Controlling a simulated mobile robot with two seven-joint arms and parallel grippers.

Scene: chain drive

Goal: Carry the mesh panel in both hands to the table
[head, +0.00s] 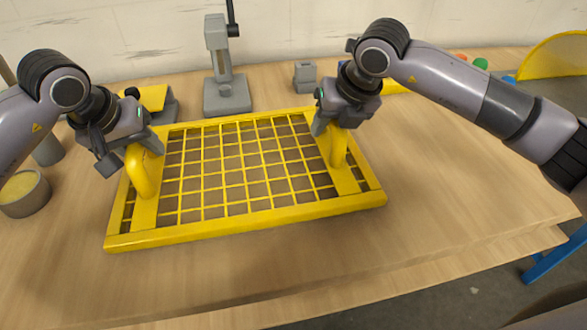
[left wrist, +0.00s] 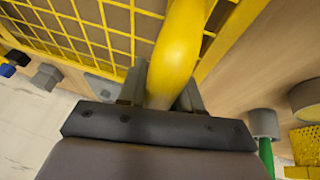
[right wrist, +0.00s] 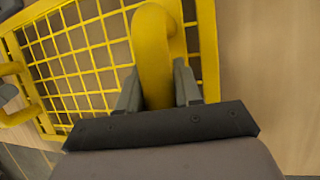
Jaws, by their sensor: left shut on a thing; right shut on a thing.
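The yellow mesh panel (head: 240,212) is a rectangular frame with a wire grid and a curved handle near each end. In the head view it is at or just above the wooden table (head: 440,180); I cannot tell whether it touches. My left gripper (head: 140,150) is shut on the left handle (head: 143,175), which also shows between its fingers in the left wrist view (left wrist: 178,50). My right gripper (head: 335,125) is shut on the right handle (head: 338,150), seen between its fingers in the right wrist view (right wrist: 153,50).
A grey stand (head: 225,85) and a small grey block (head: 305,75) are behind the panel. A grey cup (head: 25,195) is at the left. A yellow curved part (head: 555,60) stands at the back right. The table is clear to the panel's right.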

